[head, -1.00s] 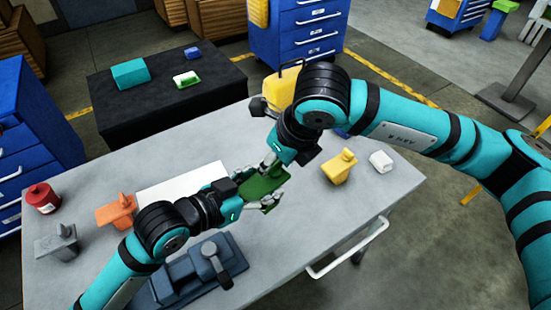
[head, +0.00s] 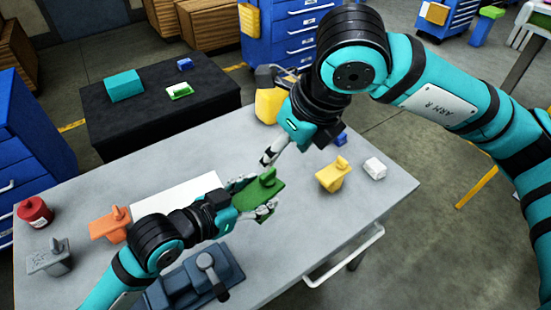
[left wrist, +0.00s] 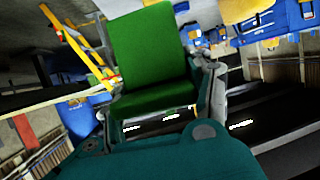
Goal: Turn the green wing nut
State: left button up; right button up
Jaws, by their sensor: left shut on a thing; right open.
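The green wing nut (head: 267,177) stands on top of a green block (head: 262,198) above the grey table. My left gripper (head: 254,196) is shut on the block from the left, a finger on each side. In the left wrist view the block (left wrist: 150,50) shows as a large green slab between the fingers; the wing nut cannot be made out there. My right gripper (head: 284,154) is open and empty, above and beyond the wing nut, apart from it.
On the table (head: 315,225) stand an orange piece (head: 110,224), a grey piece (head: 48,257), a red pot (head: 34,211), a yellow piece (head: 333,174), a white block (head: 375,168) and a blue-grey vise (head: 200,275). A white sheet (head: 175,192) lies behind my left arm.

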jog(key=shift+v, duration=1.2)
jog(key=shift+a, duration=0.1)
